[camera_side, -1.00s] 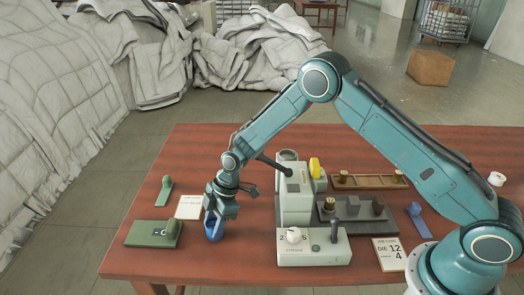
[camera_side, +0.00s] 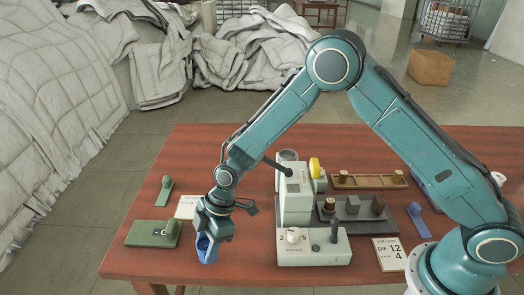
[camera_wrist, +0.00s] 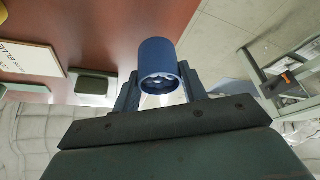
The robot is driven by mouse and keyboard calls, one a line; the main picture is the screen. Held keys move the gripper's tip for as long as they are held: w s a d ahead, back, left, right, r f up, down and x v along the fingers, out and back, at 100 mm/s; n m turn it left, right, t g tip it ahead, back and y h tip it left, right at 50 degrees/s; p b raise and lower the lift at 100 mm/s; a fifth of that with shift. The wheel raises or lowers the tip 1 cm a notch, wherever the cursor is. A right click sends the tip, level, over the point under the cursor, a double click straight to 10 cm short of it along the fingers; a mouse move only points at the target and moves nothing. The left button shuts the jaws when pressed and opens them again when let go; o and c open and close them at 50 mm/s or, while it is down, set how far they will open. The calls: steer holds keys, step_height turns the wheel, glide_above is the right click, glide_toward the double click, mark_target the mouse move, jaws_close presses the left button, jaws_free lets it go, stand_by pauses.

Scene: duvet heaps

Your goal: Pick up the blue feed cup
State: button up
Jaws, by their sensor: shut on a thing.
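The blue feed cup (camera_side: 207,251) is in my gripper, near the front left part of the table in the side view. In the wrist view the cup (camera_wrist: 158,60) sits between the two fingers, with its round end facing the camera. My gripper (camera_side: 209,240) is shut on the cup, with a finger on each side (camera_wrist: 159,88). The gripper's body hides the cup's upper part in the side view. I cannot tell exactly how high the cup is above the table.
A green block (camera_side: 152,233) lies left of the gripper, with a small green piece (camera_side: 165,189) behind it. A white card (camera_side: 187,206) lies behind the gripper. A pale press machine (camera_side: 298,200) and its control box (camera_side: 314,247) stand to the right. The table's front edge is close.

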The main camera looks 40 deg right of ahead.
steer(key=s+a, duration=0.6)
stand_by(0.7)
